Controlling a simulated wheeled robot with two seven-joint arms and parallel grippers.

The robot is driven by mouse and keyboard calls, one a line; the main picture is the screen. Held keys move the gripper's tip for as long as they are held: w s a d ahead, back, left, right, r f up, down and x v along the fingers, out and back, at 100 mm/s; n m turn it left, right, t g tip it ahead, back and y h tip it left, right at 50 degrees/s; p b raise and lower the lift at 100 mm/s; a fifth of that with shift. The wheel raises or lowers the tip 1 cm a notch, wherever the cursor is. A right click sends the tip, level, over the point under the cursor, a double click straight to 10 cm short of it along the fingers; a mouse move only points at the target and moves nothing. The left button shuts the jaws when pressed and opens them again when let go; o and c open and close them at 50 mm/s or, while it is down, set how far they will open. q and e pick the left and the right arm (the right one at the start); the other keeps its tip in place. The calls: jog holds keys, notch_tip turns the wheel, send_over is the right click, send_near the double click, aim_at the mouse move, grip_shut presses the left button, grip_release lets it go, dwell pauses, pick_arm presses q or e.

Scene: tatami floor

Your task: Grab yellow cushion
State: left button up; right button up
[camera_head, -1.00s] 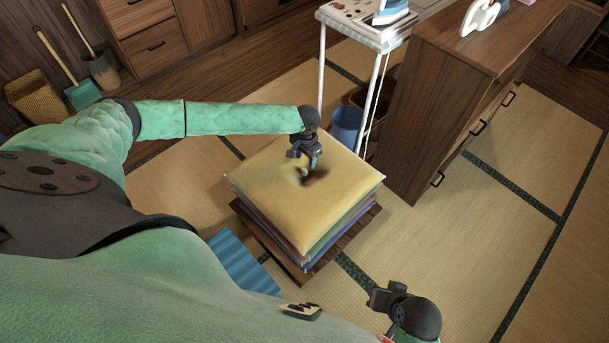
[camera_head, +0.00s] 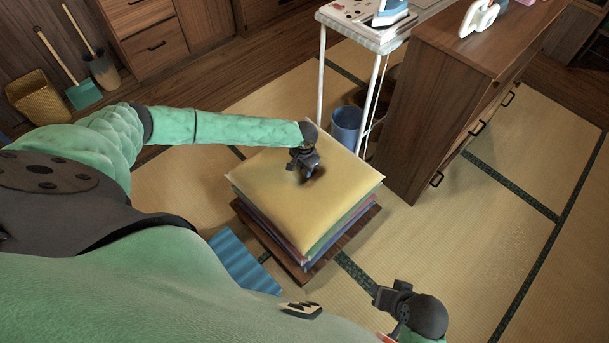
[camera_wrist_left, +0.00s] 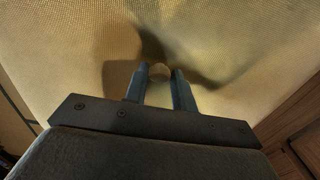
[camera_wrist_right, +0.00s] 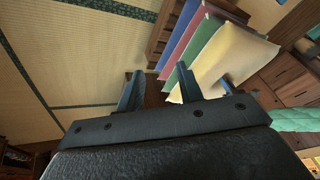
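The yellow cushion (camera_head: 275,195) lies on top of a stack of cushions. It fills most of the left wrist view (camera_wrist_left: 60,50) and shows at the upper right of the right wrist view (camera_wrist_right: 235,58). My left gripper (camera_head: 303,174) points down at the cushion's middle, its tips at or very close to the surface. My right gripper (camera_head: 383,299) is open and empty, away from the stack at the lower right.
Green, red and blue cushions lie below, on a dark wooden base (camera_head: 368,222). A wooden cabinet (camera_head: 420,120) stands at the right. Behind the stack are a white-legged stand (camera_head: 321,75) and a blue bin (camera_head: 346,125). Tatami at right is clear.

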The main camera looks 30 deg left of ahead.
pick_arm(q)
grip_shut()
jog(key=shift+r, duration=0.2)
